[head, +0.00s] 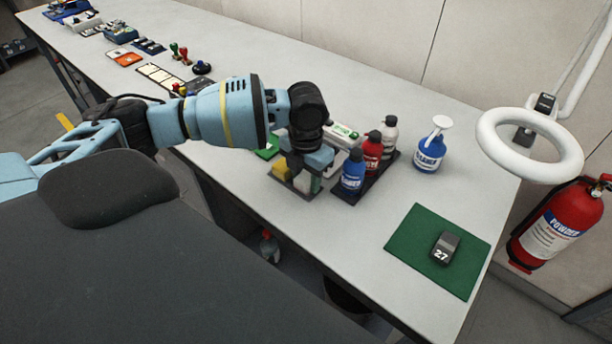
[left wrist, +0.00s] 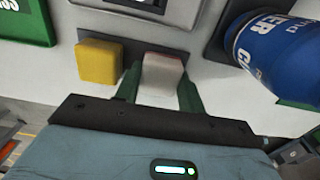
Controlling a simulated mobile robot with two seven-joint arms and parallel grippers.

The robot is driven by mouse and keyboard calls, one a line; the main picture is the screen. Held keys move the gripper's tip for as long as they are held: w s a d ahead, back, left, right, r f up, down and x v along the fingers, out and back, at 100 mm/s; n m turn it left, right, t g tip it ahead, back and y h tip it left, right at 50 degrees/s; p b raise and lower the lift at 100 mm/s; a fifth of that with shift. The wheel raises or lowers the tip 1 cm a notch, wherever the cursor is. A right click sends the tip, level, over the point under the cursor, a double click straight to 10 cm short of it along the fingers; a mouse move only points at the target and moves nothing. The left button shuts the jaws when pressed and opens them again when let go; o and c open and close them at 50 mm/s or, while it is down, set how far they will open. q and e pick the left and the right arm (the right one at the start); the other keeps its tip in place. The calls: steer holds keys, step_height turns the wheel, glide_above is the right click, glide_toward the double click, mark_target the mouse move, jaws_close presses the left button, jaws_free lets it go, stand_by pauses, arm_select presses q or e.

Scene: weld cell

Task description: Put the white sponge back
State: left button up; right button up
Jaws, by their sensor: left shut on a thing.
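The white sponge (left wrist: 162,75) is between the two fingers of my left gripper (left wrist: 158,92) in the left wrist view. The gripper is shut on it. In the head view, my left gripper (head: 306,172) points down at the small dark sponge tray (head: 291,189), and the white sponge (head: 316,184) shows partly below it. A yellow sponge (left wrist: 98,62) sits just left of the white one; it also shows in the head view (head: 282,172). The white sponge is at the tray's right part; I cannot tell whether it touches the tray. My right gripper is not in view.
A blue bottle (head: 352,172), a red bottle (head: 373,150) and a grey-white bottle (head: 389,132) stand close on the right in a dark tray. A blue spray bottle (head: 430,150) stands farther right. A green mat (head: 410,240) holds a dark block (head: 445,247) marked 27.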

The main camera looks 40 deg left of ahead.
mark_target(306, 178)
arm_select(q)
steer(key=shift+f, duration=0.2)
steer(key=o, duration=0.9)
steer(key=shift+r, duration=0.15)
step_height(306, 178, up, 12)
steer(key=shift+r+p, duration=0.1)
steer(key=shift+p, duration=0.25)
